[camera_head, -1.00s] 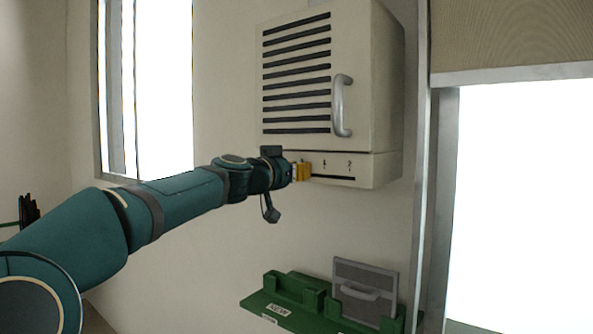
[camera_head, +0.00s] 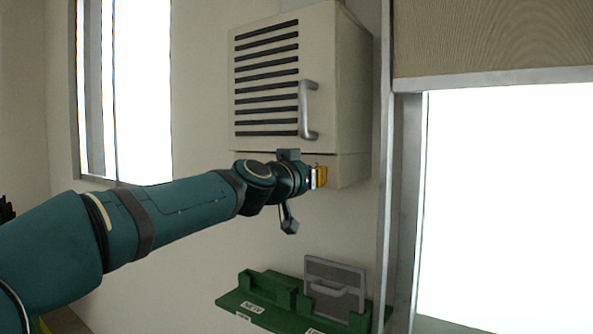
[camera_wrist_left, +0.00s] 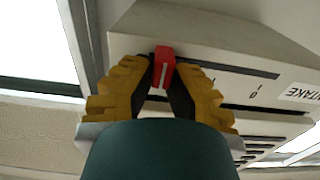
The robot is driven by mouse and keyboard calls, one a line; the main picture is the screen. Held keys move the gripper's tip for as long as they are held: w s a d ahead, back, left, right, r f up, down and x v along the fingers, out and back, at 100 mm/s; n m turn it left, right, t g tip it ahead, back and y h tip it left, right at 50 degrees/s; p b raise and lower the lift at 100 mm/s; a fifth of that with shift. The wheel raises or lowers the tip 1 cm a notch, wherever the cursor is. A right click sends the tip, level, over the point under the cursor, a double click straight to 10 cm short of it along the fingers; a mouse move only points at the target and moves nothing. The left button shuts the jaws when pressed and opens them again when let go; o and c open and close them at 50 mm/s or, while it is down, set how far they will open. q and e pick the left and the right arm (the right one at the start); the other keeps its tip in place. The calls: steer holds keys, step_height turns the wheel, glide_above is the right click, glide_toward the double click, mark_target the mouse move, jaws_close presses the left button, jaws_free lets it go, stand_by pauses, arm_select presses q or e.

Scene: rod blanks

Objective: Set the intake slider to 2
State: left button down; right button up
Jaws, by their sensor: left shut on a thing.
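The intake slider's red knob (camera_wrist_left: 163,66) with a white line is between the yellow fingers of my left gripper (camera_head: 318,177). The gripper is shut on it, also seen in the left wrist view (camera_wrist_left: 166,85). The dark slot (camera_wrist_left: 235,70) runs to the right from the knob in that view, so the knob is at or near the slot's left end there, which is the right side in the head view. Two small scale marks (camera_wrist_left: 255,88) and the INTAKE label (camera_wrist_left: 305,93) show. The mark beside the knob is hidden by a finger. My right gripper is not in view.
The slider is under a cream wall cabinet (camera_head: 350,90) with dark louvres and a grey handle (camera_head: 307,110). Below is a green rack (camera_head: 265,290) holding a grey filter panel (camera_head: 335,283). A metal-framed opening (camera_head: 398,200) stands to the right.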

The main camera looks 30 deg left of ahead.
arm_select(q)
steer(key=shift+d, duration=0.2)
steer(key=c, duration=1.1)
jaws_free()
steer(key=shift+o, duration=0.8)
steer(key=shift+w+d, duration=0.1)
steer(key=shift+d, duration=0.1)
steer(key=shift+a, duration=0.1)
steer(key=shift+a, duration=0.1)
steer(key=s, duration=1.2)
steer(key=shift+a, duration=0.35)
